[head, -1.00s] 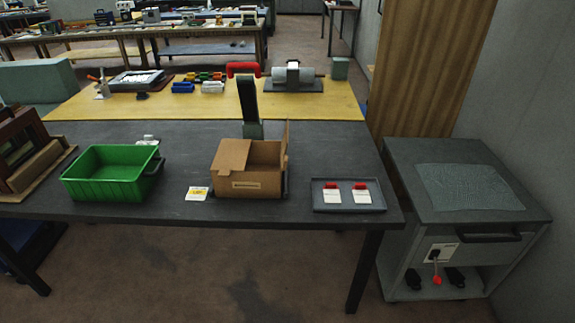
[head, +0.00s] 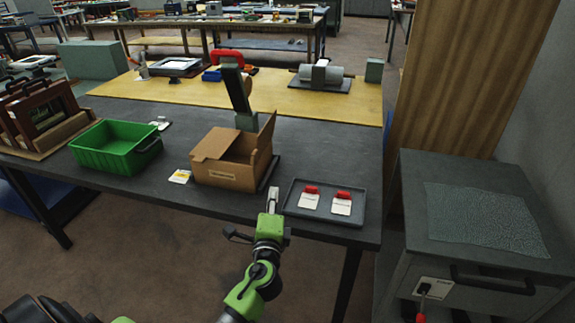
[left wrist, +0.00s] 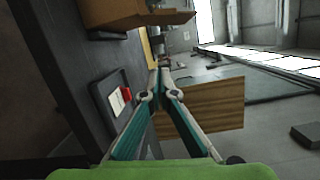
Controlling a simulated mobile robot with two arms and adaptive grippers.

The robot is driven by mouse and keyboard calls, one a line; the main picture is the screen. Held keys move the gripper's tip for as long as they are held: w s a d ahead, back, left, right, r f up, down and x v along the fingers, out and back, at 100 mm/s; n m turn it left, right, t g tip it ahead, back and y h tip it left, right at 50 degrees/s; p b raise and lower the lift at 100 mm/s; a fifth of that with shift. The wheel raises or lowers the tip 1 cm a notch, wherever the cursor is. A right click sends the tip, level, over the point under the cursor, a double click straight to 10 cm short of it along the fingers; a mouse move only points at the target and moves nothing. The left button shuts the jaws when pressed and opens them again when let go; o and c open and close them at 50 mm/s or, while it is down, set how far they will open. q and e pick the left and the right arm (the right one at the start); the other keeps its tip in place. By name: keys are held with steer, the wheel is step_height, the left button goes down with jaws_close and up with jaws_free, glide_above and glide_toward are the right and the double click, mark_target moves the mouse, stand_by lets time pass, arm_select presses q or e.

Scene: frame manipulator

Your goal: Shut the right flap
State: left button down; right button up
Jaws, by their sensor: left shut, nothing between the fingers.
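A brown cardboard box (head: 228,176) stands on the dark table. Its left flap (head: 213,143) slopes inward over part of the opening. Its right flap (head: 267,136) stands up, leaning slightly outward. My left gripper (head: 272,194) is shut and empty, in front of the box's right front corner and apart from the box. In the left wrist view, my left gripper (left wrist: 158,76) shows shut fingers, with the box (left wrist: 112,14) at the upper left and a flap (left wrist: 172,17) sticking out from it. My right gripper is not in view.
A grey tray (head: 294,206) with two red-topped cards lies just right of my left gripper. A dark upright stand with a red top (head: 234,85) rises behind the box. A green bin (head: 100,158) stands left. A grey cabinet (head: 415,215) stands right of the table.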

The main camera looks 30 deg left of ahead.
arm_select(q)
steer(key=w+a+r+p, duration=0.3)
steer(key=w+a, duration=0.4)
steer(key=a, duration=0.2)
steer(key=shift+w+p, duration=0.3)
steer(key=shift+w, duration=0.1)
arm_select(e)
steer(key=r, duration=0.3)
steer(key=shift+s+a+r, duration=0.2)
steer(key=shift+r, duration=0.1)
arm_select(q)
steer(key=shift+r, duration=0.1)
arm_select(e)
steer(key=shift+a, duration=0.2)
